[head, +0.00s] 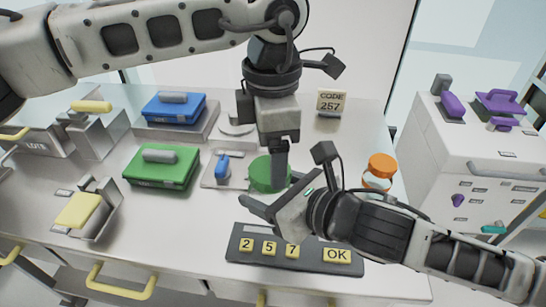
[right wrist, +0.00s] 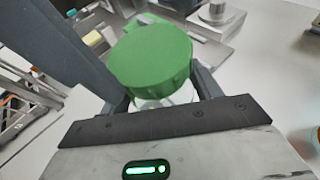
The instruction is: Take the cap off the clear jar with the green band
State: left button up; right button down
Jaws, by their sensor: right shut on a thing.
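The green cap (head: 264,174) is a round disc near the middle of the worktop. In the right wrist view the green cap (right wrist: 152,55) sits on top of the clear jar (right wrist: 168,98), of which only a little shows; no green band on it can be made out. My right gripper (head: 272,203) comes in from the right and is shut around the jar, just below the cap. My left gripper (head: 280,178) points down from above and overlaps the cap's right side in the head view. Whether its fingers touch the cap or are open is unclear.
A jar with an orange cap (head: 382,164) stands to the right. A keypad (head: 293,250) lies in front, a code sign (head: 331,102) stands behind. Green (head: 160,166) and blue (head: 173,108) handled boxes are at left. A white cabinet (head: 480,160) is at far right.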

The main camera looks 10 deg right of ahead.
aim_at(270, 189)
pick_arm(q)
jog(key=shift+s+d+r, duration=0.1)
jog(key=shift+d+r, duration=0.1)
jog(key=shift+r, duration=0.9)
jog(key=shift+c, duration=0.5)
jog(key=m, duration=0.2)
jog(key=r+m, duration=0.1)
jog(key=m, duration=0.2)
jog(key=shift+a+r+m, duration=0.1)
jog(key=shift+a+m, duration=0.1)
jog(key=shift+m, duration=0.1)
jog(key=m, duration=0.3)
jog(key=r+m, duration=0.1)
jog(key=m, duration=0.2)
jog(key=shift+s+a+r+m, duration=0.1)
jog(key=shift+a+r+m, duration=0.1)
jog(key=shift+m, duration=0.1)
jog(key=shift+s+f, duration=0.1)
jog(key=shift+f, duration=3.85)
jog(key=c, duration=1)
jog(key=n, duration=1.3)
jog(key=shift+r, duration=0.1)
